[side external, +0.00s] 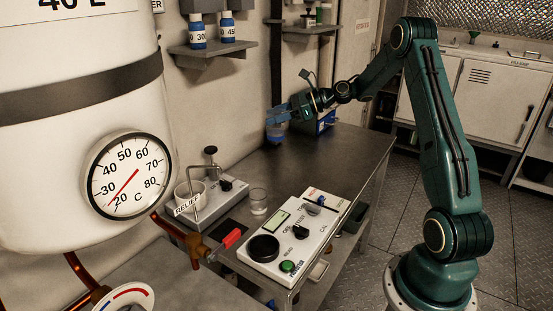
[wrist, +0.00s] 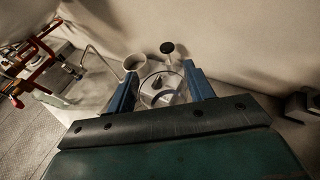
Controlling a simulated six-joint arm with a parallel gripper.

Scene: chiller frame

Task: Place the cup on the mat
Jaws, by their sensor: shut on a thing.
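My gripper (side external: 272,116) is shut on a clear cup, holding it in the air above the far end of the steel bench.
A second clear glass (side external: 258,201) stands on the bench beside the white meter box (side external: 292,237). A relief fixture with a bent tube (side external: 214,188) stands left of it. The bench's middle is clear.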

